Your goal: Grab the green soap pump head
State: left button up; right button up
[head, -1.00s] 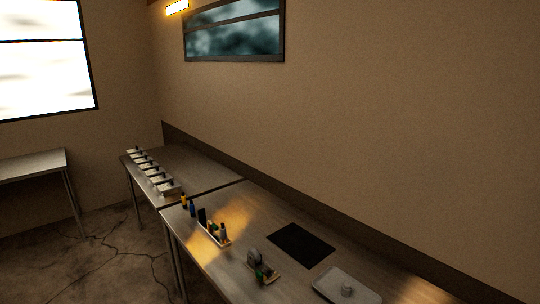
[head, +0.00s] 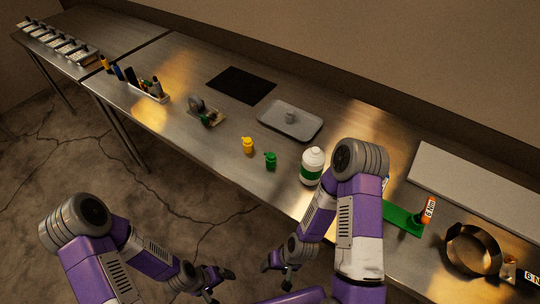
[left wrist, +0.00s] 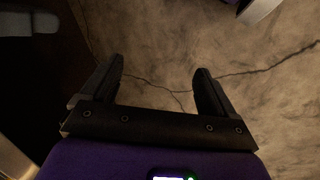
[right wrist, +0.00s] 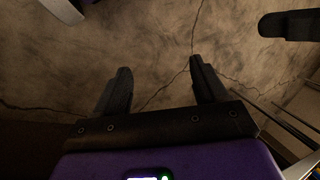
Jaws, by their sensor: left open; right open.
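The green pump head (head: 270,160) stands on the metal table near its front edge, beside a similar yellow pump head (head: 247,145). A white bottle with a green label (head: 312,167) stands to its right. My left gripper (head: 222,283) is open and empty, low in front of the table; its fingers (left wrist: 152,90) show only floor between them. My right gripper (head: 276,277) is open and empty, also below and in front of the table edge; its fingers (right wrist: 160,85) have bare floor between them. Neither gripper is near the green pump head.
A grey tray (head: 291,122), a black mat (head: 241,85) and a small holder (head: 206,114) lie farther back and left. A green board (head: 402,217), an orange-labelled bottle (head: 428,209) and a brown pan (head: 473,250) are at the right. My right arm covers part of the table.

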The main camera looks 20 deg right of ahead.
aim_at(271, 158)
jog(key=z, duration=0.8)
jog(key=k, duration=0.9)
jog(key=z, duration=0.7)
